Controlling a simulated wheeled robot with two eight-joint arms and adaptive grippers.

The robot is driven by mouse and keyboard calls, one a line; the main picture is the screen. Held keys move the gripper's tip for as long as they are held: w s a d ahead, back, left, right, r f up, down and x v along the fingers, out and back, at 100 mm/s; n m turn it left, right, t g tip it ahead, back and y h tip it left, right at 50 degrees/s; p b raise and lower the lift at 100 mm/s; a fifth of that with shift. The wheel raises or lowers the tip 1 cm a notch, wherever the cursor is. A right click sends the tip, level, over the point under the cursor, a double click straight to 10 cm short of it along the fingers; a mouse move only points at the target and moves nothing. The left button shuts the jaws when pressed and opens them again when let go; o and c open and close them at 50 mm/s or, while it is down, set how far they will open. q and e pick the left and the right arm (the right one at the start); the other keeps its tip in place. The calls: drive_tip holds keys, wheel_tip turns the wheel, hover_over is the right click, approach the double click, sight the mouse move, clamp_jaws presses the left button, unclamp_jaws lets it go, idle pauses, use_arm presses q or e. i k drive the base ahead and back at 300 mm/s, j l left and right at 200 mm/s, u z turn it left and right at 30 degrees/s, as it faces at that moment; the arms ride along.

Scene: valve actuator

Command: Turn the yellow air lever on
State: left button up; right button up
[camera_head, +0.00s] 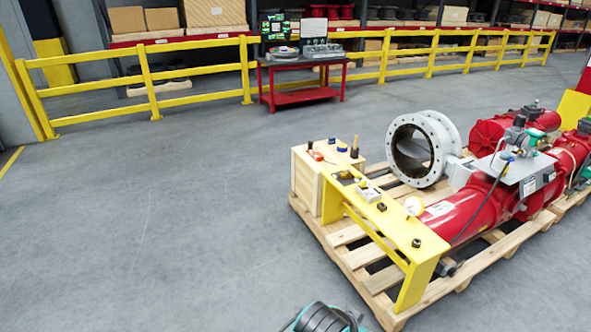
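A yellow stand (395,222) stands along the near left edge of a wooden pallet. On its top are a dark fitting (345,175), a pale box (368,192), two dark knobs (381,206) and a round white gauge (413,206). I cannot make out the yellow air lever for certain among these small parts. A red valve actuator (470,210) lies on the pallet behind the stand. Neither of my grippers can be made out. A teal and black part, probably mine, shows at the bottom edge, apart from the stand.
The pallet (352,259) also carries a wooden crate (305,180) with small tools and a grey flanged valve ring (423,148). Open grey floor lies left and in front. Yellow railings (148,85) and a red cart (302,95) stand farther back.

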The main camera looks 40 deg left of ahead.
sight(353, 172)
drive_tip(key=u, duration=1.05)
drive_tip(key=z, duration=0.45)
drive_tip(key=i+j+z, duration=0.4)
drive_tip(key=j+z, duration=0.15)
drive_tip(key=i+j+z, duration=0.15)
drive_tip(key=j+z, duration=0.15)
drive_tip(key=i+j, duration=0.15)
drive_tip(key=j, duration=0.35)
drive_tip(key=i+j+z, duration=0.15)
drive_tip(key=j, duration=0.4)
drive_tip(key=i+j, duration=0.15)
drive_tip(key=j, duration=0.35)
drive_tip(key=i+j+z, duration=0.15)
drive_tip(key=j, duration=0.95)
drive_tip(key=i+j+z, duration=0.1)
drive_tip(key=j, duration=0.45)
drive_tip(key=i+j, duration=0.1)
drive_tip(key=j, duration=0.7)
drive_tip(key=i+j, duration=0.15)
drive_tip(key=j, duration=0.25)
